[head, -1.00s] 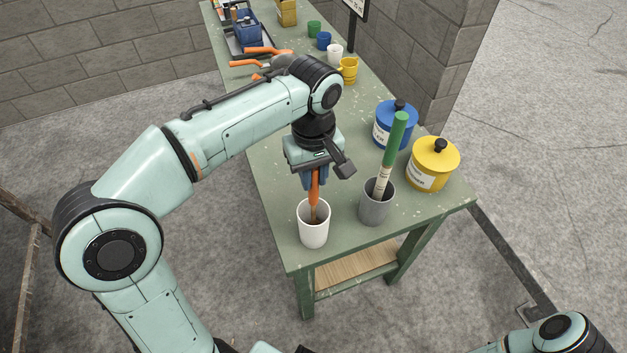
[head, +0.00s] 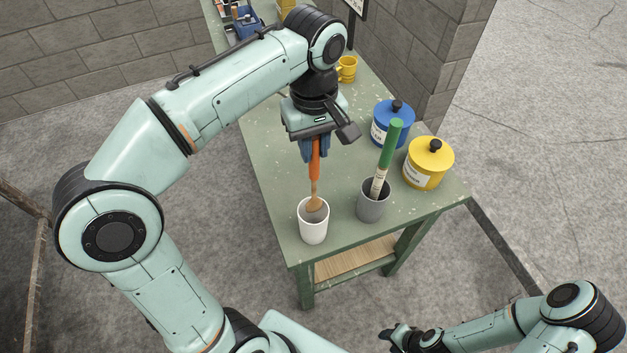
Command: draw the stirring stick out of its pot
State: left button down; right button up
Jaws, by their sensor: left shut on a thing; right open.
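My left gripper (head: 315,150) is shut on the orange handle of a stirring stick (head: 315,180), which hangs upright with its wide wooden end down. That end shows at the mouth of a white pot (head: 313,230); I cannot tell whether it is clear of the rim. The white pot stands upright near the table's front left corner. A grey pot (head: 372,206) stands to its right, with a green-topped pale stick (head: 388,150) leaning in it. My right gripper (head: 392,338) is open and empty at the bottom of the view, off the table.
A blue lidded jar (head: 392,125) and a yellow lidded jar (head: 428,163) stand to the right on the green table (head: 275,170). A yellow mug (head: 347,69) is farther back, near a block wall (head: 455,60). The table's middle left is bare.

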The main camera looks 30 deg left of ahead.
pick_arm(q)
jog(key=shift+s+r, duration=0.1)
jog(key=shift+r, duration=2.05)
